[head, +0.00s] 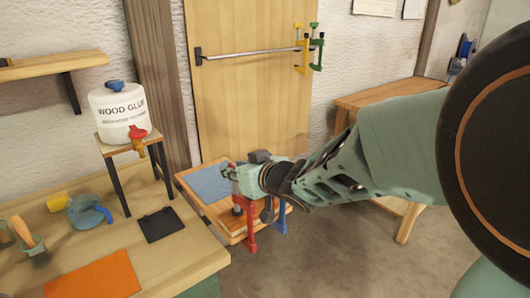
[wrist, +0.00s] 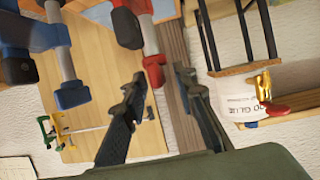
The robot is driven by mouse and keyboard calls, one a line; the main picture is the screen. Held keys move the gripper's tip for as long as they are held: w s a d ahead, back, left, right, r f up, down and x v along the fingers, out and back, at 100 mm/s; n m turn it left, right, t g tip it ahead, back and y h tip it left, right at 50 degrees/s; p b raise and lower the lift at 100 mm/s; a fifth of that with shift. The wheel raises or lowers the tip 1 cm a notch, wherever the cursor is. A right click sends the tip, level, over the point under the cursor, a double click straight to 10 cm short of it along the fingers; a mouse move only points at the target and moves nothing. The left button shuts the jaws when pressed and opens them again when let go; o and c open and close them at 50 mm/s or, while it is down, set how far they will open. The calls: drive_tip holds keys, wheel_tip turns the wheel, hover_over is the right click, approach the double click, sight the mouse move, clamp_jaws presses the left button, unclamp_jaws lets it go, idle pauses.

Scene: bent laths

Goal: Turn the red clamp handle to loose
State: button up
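The red clamp (head: 251,241) sits at the front edge of a small wooden stand in the head view, its lower part hanging below the edge. My gripper (head: 233,174) is just above it and hides much of its upper part. In the wrist view the red clamp (wrist: 153,68) shows just beyond the fingertips, apart from them. My gripper (wrist: 158,78) is open there, with nothing between its fingers. Which way the red handle is turned cannot be told.
A blue clamp (head: 282,221) stands close to the right of the red one; it also shows in the wrist view (wrist: 72,94). The stand (head: 193,199) holds a blue-grey sheet (head: 212,183). A workbench (head: 190,262) and wood glue jug (head: 119,112) are to the left.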

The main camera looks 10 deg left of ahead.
drive_tip(key=shift+w+a+f, duration=0.1)
drive_tip(key=shift+w+a, duration=0.05)
drive_tip(key=shift+c, duration=0.3)
clamp_jaws()
